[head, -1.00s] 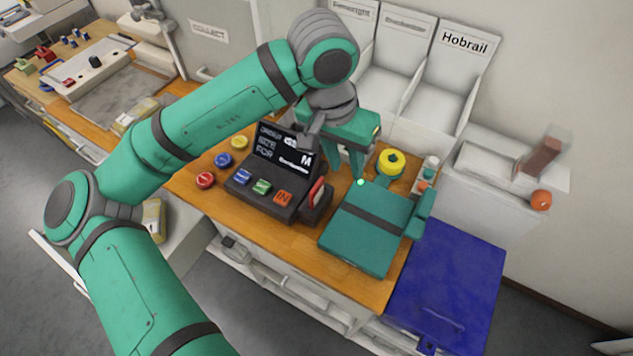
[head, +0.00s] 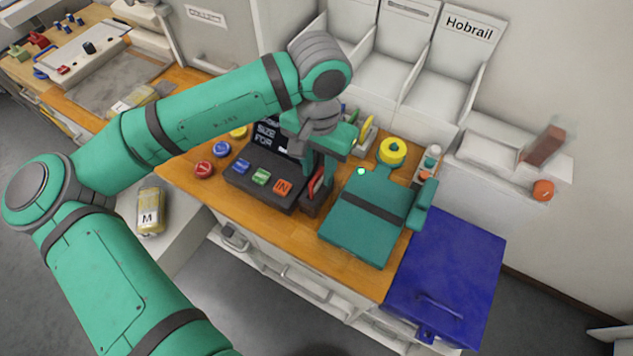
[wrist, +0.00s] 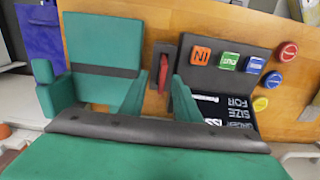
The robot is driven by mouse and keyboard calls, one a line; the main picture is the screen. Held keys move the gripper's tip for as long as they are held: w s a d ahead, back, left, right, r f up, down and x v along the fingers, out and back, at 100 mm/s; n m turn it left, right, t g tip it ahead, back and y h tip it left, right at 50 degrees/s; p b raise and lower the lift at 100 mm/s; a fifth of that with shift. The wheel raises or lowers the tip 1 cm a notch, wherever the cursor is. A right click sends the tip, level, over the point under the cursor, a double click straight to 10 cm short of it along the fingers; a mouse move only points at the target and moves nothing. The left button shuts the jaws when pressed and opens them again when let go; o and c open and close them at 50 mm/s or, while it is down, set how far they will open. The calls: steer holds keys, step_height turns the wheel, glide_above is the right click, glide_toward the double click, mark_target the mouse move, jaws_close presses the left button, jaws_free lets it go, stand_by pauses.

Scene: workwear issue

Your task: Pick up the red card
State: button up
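The red card (head: 316,184) stands upright in a dark holder (head: 312,204) at the right end of the dark console. In the wrist view the red card (wrist: 163,73) shows as a thin red edge in its slot. My gripper (head: 319,176) is open and points down over the holder. In the wrist view my gripper's fingers (wrist: 158,92) stand on either side of the card, with a gap on both sides. The card's lower part is hidden in the holder, and a finger partly covers it in the head view.
The console (head: 262,178) carries coloured buttons and a screen partly hidden by my gripper. A teal padded board (head: 352,232) lies close to the right of the holder. A yellow roll (head: 392,151) and small bottles stand behind. A blue lidded bin (head: 450,270) is at the right.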

mark_target(316, 175)
steer(key=shift+w+a+f, duration=0.15)
steer(key=shift+f, duration=1.65)
steer(key=shift+a, duration=0.1)
steer(key=c, duration=0.7)
jaws_close()
steer(key=shift+r, duration=0.1)
